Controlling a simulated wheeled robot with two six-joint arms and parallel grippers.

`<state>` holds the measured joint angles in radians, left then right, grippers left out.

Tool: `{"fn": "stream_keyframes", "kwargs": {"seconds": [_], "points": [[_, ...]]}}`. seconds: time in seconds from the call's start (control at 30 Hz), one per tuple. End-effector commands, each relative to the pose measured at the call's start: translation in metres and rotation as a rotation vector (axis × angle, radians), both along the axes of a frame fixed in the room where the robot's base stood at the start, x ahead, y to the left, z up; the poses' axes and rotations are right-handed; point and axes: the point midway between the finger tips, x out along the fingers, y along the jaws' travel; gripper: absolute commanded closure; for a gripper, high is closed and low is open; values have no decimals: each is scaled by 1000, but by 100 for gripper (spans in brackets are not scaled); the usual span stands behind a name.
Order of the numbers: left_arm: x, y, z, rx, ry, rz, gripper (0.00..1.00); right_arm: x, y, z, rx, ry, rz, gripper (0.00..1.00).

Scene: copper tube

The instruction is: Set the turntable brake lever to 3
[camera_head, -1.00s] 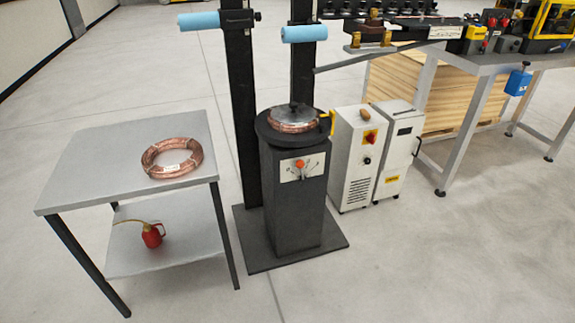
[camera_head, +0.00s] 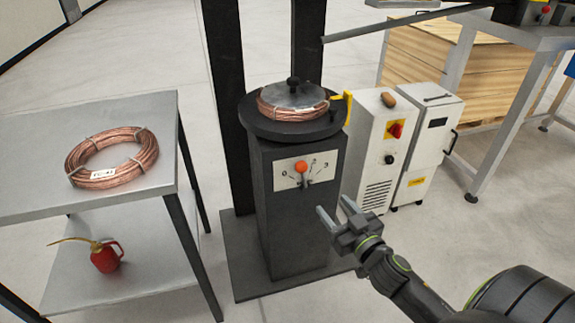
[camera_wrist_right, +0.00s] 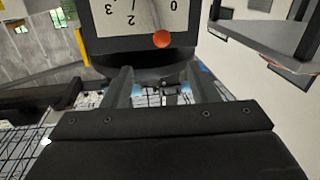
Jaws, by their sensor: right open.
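The brake lever has an orange knob (camera_head: 302,168) in front of a white scale plate (camera_head: 280,182) on the dark turntable pedestal (camera_head: 265,235). The lever points roughly upward, to the right of the 0 mark. In the right wrist view the plate (camera_wrist_right: 187,22) appears upside down with 0, 2 and 3 legible. The knob (camera_wrist_right: 162,39) shows there sideways between the 0 and the 2; its exact setting is unclear. My right gripper (camera_head: 335,209) is open and empty, below and right of the lever, apart from it. My left gripper is out of view.
The turntable (camera_head: 258,125) carries a copper coil (camera_head: 275,112), with a yellow part (camera_head: 347,106) at its right edge. White cabinets (camera_head: 375,150) stand close on the right. A grey table (camera_head: 40,130) with another coil (camera_head: 75,165) and a red oil can (camera_head: 106,258) is at left.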

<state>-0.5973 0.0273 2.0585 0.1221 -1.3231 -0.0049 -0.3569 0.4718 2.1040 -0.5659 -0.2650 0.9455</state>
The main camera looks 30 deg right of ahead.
Motion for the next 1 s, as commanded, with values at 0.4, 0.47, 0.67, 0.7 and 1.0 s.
{"fn": "stream_keyframes", "kwargs": {"seconds": [0.4, 0.47, 0.67, 0.7, 1.0], "points": [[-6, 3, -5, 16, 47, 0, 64, 53, -2, 6, 4, -11, 4, 46], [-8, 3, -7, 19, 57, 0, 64, 64, -3, 6, 4, -11, 4, 46], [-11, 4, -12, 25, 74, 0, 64, 104, -6, 5, 3, -10, 4, 46], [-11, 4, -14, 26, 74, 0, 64, 112, -6, 5, 3, -11, 4, 46], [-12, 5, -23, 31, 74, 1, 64, 159, -10, 3, 1, -9, 4, 46]]}}
